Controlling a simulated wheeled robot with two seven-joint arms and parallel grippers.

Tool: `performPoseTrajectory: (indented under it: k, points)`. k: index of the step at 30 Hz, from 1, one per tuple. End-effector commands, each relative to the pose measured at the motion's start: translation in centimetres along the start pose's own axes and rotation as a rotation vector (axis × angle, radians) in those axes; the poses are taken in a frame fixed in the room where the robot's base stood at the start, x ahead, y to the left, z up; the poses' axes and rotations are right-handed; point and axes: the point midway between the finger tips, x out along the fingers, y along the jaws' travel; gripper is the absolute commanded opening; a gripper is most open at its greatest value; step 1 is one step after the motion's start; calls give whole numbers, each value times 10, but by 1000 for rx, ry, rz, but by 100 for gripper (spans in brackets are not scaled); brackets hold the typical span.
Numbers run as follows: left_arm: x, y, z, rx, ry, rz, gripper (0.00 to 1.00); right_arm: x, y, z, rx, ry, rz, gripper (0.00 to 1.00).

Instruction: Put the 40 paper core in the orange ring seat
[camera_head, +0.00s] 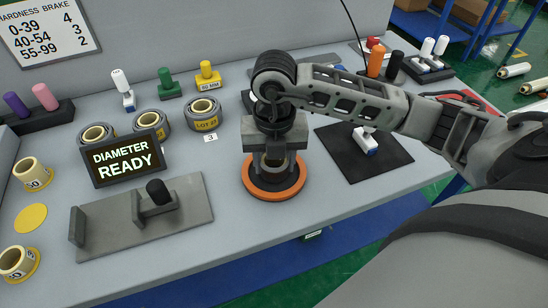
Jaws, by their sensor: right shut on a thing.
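The orange ring seat (249,187) lies on the grey bench near its front edge. My right gripper (274,165) points straight down over it and is shut on a paper core. Only a small pale part of the core shows between the fingers, and its number is hidden. The core is at the ring's middle; I cannot tell whether it rests on the seat. Two other pale cores stand on the left: an upper core (32,173) and a lower core (16,262). Between them is a bare yellow disc (31,218). My left gripper is not in view.
A "DIAMETER READY" sign (127,159) and a grey fixture (190,215) stand left of the ring. Several wrapped rolls, one being the LOT roll (204,114), sit behind. A black mat (385,165) with a blue-white stamp (365,141) lies right, under my arm.

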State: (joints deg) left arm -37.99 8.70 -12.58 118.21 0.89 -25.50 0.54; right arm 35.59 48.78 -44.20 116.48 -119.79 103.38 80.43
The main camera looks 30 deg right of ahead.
Motion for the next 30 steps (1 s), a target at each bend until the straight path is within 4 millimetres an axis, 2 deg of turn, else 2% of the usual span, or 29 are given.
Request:
performPoseTrajectory:
  k: [10,11,13,23,26,30]
  points:
    - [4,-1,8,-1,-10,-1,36,5,0,0,0,-1,1,24]
    - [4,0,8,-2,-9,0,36,5,0,0,0,0,1,49]
    - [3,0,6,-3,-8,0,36,4,0,0,0,0,1,68]
    - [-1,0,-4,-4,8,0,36,0,0,0,1,-1,1,68]
    - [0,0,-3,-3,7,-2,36,-8,1,1,1,-4,4,68]
    - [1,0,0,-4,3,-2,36,-34,2,1,0,-6,5,68]
